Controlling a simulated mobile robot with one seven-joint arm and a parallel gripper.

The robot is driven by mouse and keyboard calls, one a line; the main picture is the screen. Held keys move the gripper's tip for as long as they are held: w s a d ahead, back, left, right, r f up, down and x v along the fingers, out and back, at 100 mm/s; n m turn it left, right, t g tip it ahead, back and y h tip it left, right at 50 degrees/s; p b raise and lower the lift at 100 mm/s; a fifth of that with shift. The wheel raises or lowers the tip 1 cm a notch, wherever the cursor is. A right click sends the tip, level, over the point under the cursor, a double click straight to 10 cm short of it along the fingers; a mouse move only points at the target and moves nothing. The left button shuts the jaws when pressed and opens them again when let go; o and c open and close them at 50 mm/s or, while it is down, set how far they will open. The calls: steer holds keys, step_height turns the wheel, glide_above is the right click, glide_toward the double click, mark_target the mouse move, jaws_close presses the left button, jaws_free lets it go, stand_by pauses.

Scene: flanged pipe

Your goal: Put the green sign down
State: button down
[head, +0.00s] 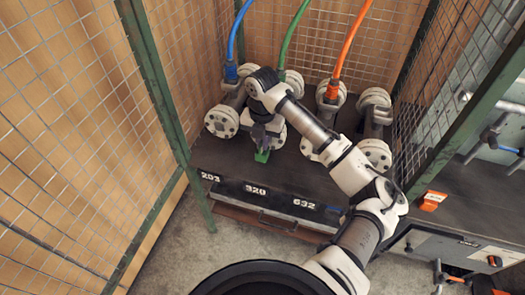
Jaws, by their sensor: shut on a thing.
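The green sign (262,155) is a small green piece at the lower end of my gripper (262,148). My gripper is shut on it. It hangs over the dark bench top (228,157), in front of the flanged pipe with the green hose (288,48). I cannot tell whether the sign touches the bench top. My arm reaches in from the lower right and hides part of the middle pipes. The sign's face and any writing on it are too small to read.
Flanged pipes with a blue hose (236,30) and an orange hose (352,40) stand left and right. An orange tag (432,201) lies at right.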

mark_target(263, 153)
steer(key=shift+f, duration=2.5)
steer(key=c, duration=1.6)
jaws_free()
steer(key=shift+o, duration=0.2)
step_height(263, 153, up, 12)
steer(key=shift+r+b, duration=0.15)
steer(key=shift+b, duration=0.3)
